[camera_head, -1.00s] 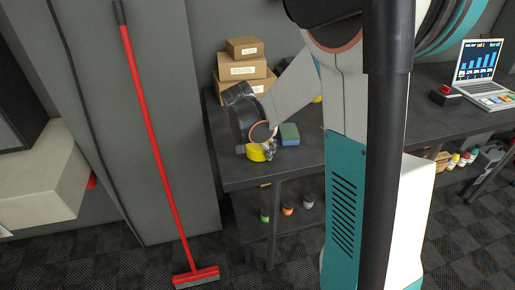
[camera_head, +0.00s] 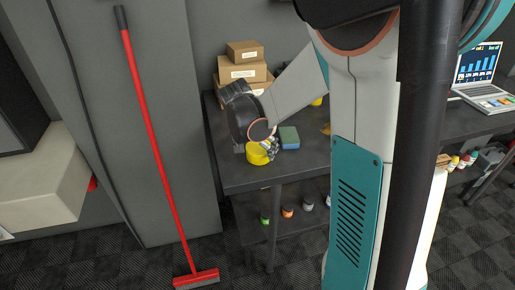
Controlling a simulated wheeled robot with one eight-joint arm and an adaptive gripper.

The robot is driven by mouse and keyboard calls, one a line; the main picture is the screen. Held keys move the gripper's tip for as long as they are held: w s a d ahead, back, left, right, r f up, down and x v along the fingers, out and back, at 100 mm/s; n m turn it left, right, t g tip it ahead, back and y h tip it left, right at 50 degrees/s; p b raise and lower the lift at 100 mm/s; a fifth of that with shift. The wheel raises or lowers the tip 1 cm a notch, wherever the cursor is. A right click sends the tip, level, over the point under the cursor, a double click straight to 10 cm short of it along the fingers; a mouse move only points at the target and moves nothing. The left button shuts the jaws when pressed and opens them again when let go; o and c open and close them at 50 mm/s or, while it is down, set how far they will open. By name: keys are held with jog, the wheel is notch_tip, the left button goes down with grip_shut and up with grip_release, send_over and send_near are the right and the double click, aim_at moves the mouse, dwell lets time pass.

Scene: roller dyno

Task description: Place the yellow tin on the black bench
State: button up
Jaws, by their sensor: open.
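The yellow tin (camera_head: 256,154) sits on the top of the black bench (camera_head: 248,179), near its front left corner. My gripper (camera_head: 268,148) is at the tin, at its upper right side, with the dark wrist just above. The jaws are small in view and partly hidden by my wrist; they look open, and I cannot tell whether they touch the tin. The tin's upper part is partly covered by the wrist and gripper.
A green and blue sponge-like block (camera_head: 289,137) lies just right of the tin. Cardboard boxes (camera_head: 243,72) are stacked behind. A laptop (camera_head: 481,82) stands at the far right. Small coloured pots (camera_head: 287,211) stand on the lower shelf. A red broom (camera_head: 158,150) leans at the left.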

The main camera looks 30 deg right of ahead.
jog(key=p+v, duration=0.3)
jog(key=v, duration=0.6)
jog(key=s+a+r+n+t+y, duration=0.2)
jog(key=s+a+n, duration=0.4)
jog(key=s, duration=0.3)
jog(key=s+a+r+n+t+y, duration=0.1)
jog(key=s+a+r+n+t, duration=0.2)
jog(key=s+a+n, duration=0.3)
jog(key=s+r, duration=0.1)
jog(key=s, duration=0.2)
jog(key=shift+s+a+y, duration=0.2)
jog(key=shift+a+y, duration=0.05)
jog(key=shift+y, duration=0.15)
jog(key=shift+r, duration=0.15)
jog(key=shift+c, duration=0.6)
